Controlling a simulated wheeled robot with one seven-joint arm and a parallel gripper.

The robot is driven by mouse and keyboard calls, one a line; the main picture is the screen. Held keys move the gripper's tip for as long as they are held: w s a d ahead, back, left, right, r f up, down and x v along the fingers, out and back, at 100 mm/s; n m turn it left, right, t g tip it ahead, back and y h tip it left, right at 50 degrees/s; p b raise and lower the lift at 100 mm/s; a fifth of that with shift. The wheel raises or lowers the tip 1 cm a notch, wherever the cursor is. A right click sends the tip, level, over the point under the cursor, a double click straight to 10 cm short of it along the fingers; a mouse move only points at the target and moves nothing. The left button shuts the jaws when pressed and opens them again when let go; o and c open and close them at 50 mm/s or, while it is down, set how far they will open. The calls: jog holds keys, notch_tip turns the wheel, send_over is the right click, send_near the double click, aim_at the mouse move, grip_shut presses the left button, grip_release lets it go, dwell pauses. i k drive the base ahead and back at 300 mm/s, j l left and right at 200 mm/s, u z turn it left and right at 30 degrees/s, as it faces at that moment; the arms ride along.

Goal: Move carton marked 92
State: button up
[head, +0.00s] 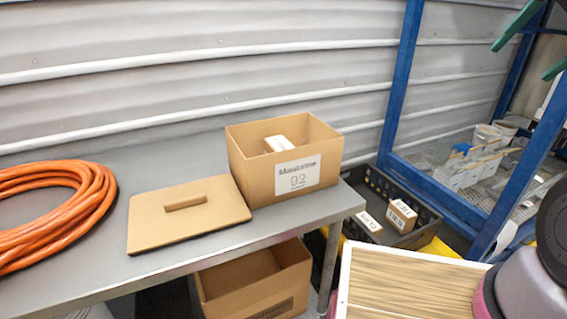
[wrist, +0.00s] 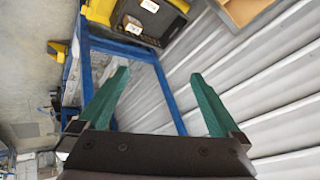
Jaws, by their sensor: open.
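The carton marked 92 (head: 283,167) is an open-topped brown box with a white label on its front. It stands upright on the right end of the grey table, with a small white item (head: 279,144) inside. A flat brown lid with a handle (head: 187,209) lies on the table just left of it. In the wrist view, part of a brown box (wrist: 243,10) shows at the top edge. My gripper (wrist: 160,88) is open and empty, its two green fingers apart. In the head view, green finger parts show at the top right corner, far from the carton.
A coiled orange hose (head: 55,212) lies on the table's left. A black crate (head: 440,211) with small boxes stands right of the table, beside a blue-framed rack (head: 397,85). Another open brown box (head: 253,281) sits under the table. A white-edged wooden panel (head: 410,285) is in front.

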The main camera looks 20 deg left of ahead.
aim_at(262, 180)
jog(key=j+u, duration=0.25)
jog(key=u, duration=0.25)
jog(key=i+j+u, duration=0.15)
jog(key=u, duration=0.3)
jog(key=i+j+u, duration=0.15)
jog(key=u, duration=0.35)
jog(key=j, duration=0.1)
